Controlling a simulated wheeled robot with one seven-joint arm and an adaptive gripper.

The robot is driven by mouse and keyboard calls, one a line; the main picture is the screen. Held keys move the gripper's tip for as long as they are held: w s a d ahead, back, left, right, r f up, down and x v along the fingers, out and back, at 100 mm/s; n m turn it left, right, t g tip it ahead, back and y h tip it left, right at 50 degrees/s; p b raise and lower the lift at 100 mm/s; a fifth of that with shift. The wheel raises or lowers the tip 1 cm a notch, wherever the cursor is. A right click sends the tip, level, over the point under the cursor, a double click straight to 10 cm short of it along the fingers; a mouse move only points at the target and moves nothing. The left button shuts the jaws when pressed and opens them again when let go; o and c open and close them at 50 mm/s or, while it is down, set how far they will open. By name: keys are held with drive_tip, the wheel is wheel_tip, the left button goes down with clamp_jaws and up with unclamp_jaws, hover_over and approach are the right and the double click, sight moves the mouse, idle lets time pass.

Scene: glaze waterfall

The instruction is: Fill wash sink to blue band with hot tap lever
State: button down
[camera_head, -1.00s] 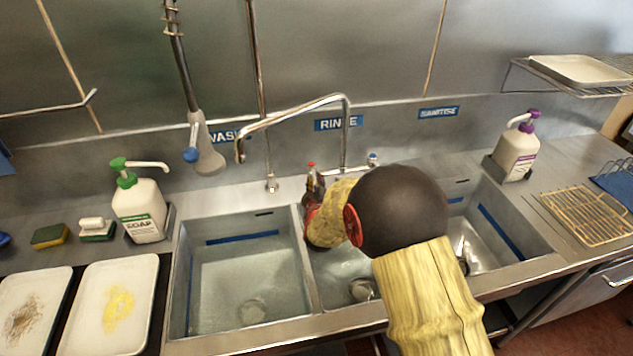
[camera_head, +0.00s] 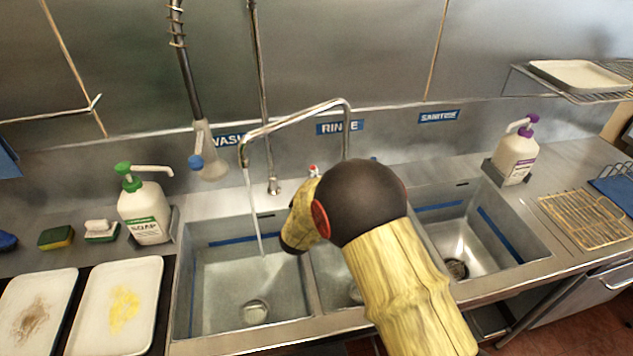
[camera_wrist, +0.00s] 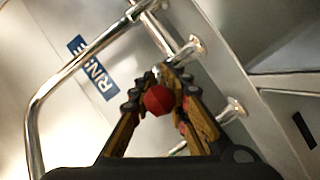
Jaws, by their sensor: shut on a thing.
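The wash sink (camera_head: 205,300) is the left basin, with a blue band (camera_head: 240,236) on its inner back wall. A thin water stream (camera_head: 256,215) falls into it from the spout (camera_head: 243,155). The drain (camera_head: 254,312) shows at the bottom; I cannot tell the exact water level, but it looks below the band. The hot tap lever's red tip (camera_head: 313,170) shows just behind my arm. In the wrist view my gripper (camera_wrist: 160,82) is shut on the lever, around its red knob (camera_wrist: 158,100). My arm hides the fingers in the head view.
The rinse basin, partly hidden by my arm, and the sanitise basin (camera_head: 480,245) lie to the right. A spray hose (camera_head: 205,150) hangs over the wash side. A green-topped soap bottle (camera_head: 145,212), sponges and two soiled trays (camera_head: 85,335) stand left.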

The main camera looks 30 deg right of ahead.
drive_tip(key=a+m+g+h+p, duration=0.1)
drive_tip(key=w+m+g+h+p, duration=0.1)
drive_tip(key=p, duration=0.1)
drive_tip(key=shift+a, duration=0.35)
drive_tip(key=c, duration=1.9)
unclamp_jaws()
drive_tip(key=shift+f, duration=0.1)
drive_tip(key=v, duration=1.2)
drive_tip(key=shift+w+a, duration=0.1)
